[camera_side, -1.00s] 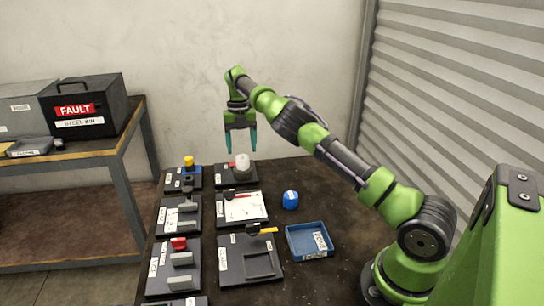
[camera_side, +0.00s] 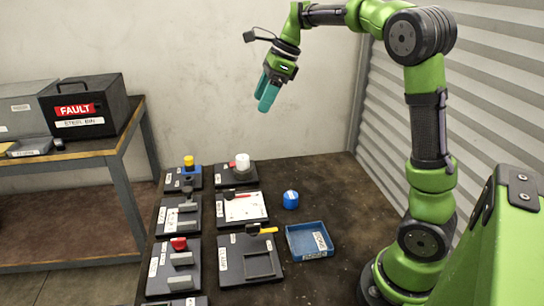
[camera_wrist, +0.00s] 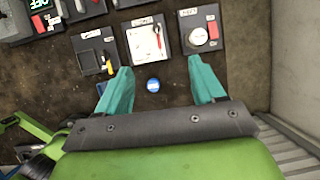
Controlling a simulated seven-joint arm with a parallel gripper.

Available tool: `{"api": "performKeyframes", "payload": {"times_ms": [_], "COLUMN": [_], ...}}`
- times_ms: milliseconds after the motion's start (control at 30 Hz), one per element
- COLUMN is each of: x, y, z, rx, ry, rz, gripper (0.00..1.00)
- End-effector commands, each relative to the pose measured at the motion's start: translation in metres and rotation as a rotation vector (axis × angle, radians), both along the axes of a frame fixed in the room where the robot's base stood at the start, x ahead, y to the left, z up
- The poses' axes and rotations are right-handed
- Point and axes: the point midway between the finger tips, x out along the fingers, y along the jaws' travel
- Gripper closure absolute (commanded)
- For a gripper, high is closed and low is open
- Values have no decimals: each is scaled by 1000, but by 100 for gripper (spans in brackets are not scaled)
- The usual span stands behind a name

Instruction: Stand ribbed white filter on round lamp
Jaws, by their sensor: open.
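The white filter (camera_side: 242,161) stands upright on a dark round base, which I take for the round lamp (camera_side: 242,172), on the back right panel. Ribs on the filter are too small to make out. From above, in the wrist view, the filter (camera_wrist: 198,37) is a pale disc beside a red block and hides most of what is under it. My gripper (camera_side: 266,106) has teal fingers, is open and empty, and hangs high above the table, well clear of the filter. Its spread fingers also show in the wrist view (camera_wrist: 162,78).
A blue round piece (camera_side: 291,199) and a blue tray (camera_side: 309,241) are on the table to the right of the panels. Several dark panels with a yellow knob (camera_side: 188,161), a red knob (camera_side: 179,243) and a yellow handle (camera_side: 266,231) fill the left. The table's right side is bare.

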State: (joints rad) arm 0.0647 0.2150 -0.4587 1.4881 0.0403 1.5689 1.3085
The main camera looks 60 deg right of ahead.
Motion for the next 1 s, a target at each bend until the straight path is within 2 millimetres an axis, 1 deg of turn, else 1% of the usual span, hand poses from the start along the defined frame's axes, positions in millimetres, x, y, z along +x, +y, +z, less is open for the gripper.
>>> {"api": "performKeyframes", "payload": {"times_ms": [33, 133, 233, 300, 400, 500, 600, 700, 1000], "x": [-18, -51, -87, -112, -143, -167, -182, -188, -189], "y": [18, 52, 85, 107, 130, 144, 150, 153, 153], "z": [7, 10, 6, -1, -15, -30, -42, -48, -50], "rx": [-41, -165, -321, -446, -635, -800, -916, -979, -990], "ry": [-71, -208, -339, -424, -519, -574, -601, -610, -612], "rz": [147, 460, 777, 995, 1277, 1497, 1642, 1716, 1733], "gripper": [32, 32, 32, 32, 32, 32, 32, 32, 32]}}
